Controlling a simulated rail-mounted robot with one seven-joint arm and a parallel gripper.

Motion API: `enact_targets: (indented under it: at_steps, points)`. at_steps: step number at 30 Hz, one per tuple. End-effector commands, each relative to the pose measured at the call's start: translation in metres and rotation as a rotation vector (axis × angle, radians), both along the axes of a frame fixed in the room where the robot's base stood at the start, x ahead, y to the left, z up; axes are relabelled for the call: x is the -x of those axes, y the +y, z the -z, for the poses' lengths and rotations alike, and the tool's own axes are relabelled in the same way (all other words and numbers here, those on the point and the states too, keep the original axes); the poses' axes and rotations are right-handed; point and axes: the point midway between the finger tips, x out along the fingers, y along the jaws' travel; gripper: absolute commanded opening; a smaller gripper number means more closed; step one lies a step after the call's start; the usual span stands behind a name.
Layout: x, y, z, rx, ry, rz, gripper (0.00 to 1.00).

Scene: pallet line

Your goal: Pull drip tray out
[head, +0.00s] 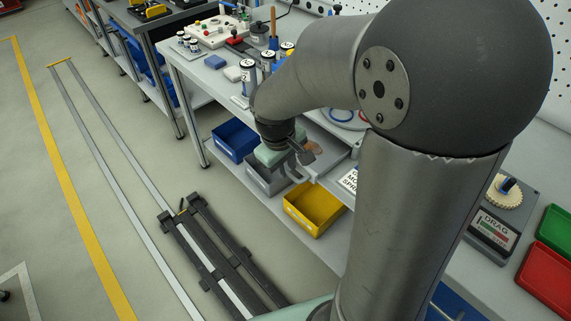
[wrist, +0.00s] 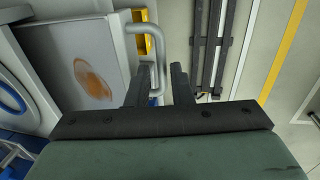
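The drip tray is a pale grey tray with an orange-brown stain on its floor. I cannot tell whether either finger touches the bar. My arm hides part of the tray in the head view.
Blue (head: 235,140), grey (head: 264,178) and yellow bins (head: 314,207) stand on the shelf below the tray. The bench top (head: 215,80) carries jars and a control box. Floor rails (head: 220,258) run in front; the floor beside them is clear.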

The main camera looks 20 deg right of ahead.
Motion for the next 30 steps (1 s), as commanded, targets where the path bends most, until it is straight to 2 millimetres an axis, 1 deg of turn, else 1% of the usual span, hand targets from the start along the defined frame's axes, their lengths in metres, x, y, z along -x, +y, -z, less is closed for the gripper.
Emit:
enact_targets:
  at_steps: [10, 14, 17, 27, 30]
  points:
    - [0.001, 0.0, -0.001, 0.001, 0.002, 0.0, 0.32]
    - [0.001, 0.001, -0.013, 0.002, -0.001, 0.0, 0.32]
    - [0.002, 0.004, -0.031, 0.001, -0.005, 0.0, 0.32]
    - [0.009, 0.018, -0.113, 0.0, -0.004, -0.001, 0.32]
    - [0.01, 0.021, -0.134, -0.001, -0.003, 0.0, 0.32]
